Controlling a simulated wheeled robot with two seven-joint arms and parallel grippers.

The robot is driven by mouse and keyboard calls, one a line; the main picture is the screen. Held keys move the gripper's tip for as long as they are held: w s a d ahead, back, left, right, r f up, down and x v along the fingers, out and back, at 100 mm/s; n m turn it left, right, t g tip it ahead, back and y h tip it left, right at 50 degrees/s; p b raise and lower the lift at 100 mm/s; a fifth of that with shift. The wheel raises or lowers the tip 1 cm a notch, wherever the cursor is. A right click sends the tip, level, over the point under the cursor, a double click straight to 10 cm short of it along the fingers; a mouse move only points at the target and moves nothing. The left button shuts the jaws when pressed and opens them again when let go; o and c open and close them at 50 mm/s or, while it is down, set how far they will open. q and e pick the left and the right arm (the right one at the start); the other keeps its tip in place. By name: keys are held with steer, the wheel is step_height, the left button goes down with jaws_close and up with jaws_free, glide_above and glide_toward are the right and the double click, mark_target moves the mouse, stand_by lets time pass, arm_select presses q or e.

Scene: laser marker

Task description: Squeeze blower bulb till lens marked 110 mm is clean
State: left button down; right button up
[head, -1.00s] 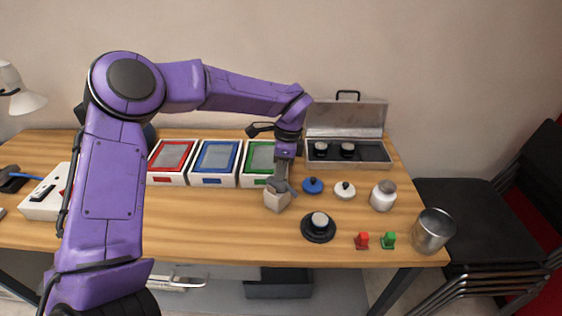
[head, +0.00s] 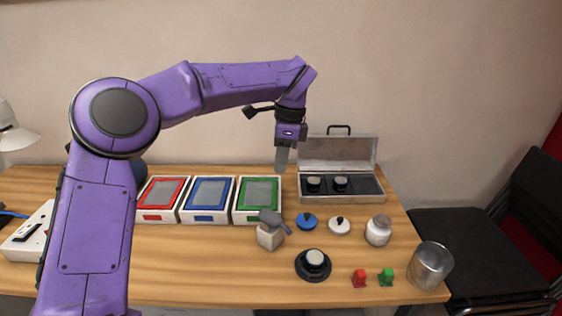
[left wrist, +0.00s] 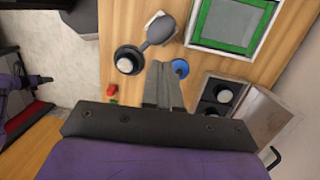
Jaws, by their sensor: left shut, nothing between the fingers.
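The grey blower bulb (head: 269,218) rests on a white block (head: 269,236) in front of the green-framed tray; the bulb also shows in the left wrist view (left wrist: 160,30). A lens (head: 315,258) with a pale top sits on a round black stand (head: 314,272) to the right and nearer the front. Two more lenses (head: 314,183) (head: 340,183) lie in the open metal case. No marking is readable, so I cannot tell which is 110 mm. My left gripper (head: 282,168) is shut and empty, raised above the table and clear of the bulb. My right gripper is not in view.
Red (head: 163,195), blue (head: 208,197) and green (head: 258,197) trays stand in a row. A blue lid (head: 307,221), white lid (head: 339,226), jar (head: 378,230), red piece (head: 360,277), green piece (head: 386,276) and metal cup (head: 430,265) stand on the right. The metal case (head: 372,186) is behind.

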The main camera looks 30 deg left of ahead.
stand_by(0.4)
arm_select(q)
steer(key=t+h+b, duration=0.3)
steer(key=h+b, duration=0.1)
steer(key=b, duration=0.1)
glide_above(272, 211)
steer(key=f, duration=0.8)
steer(key=shift+w+a, duration=0.2)
steer(key=shift+a, duration=0.2)
steer(key=f, duration=0.1)
steer(key=f+p, duration=0.1)
steer(key=f, duration=0.1)
steer(key=shift+s+a+f, duration=0.1)
steer(key=shift+s+f, duration=0.2)
steer(key=shift+s, duration=0.05)
steer(key=shift+f, duration=0.1)
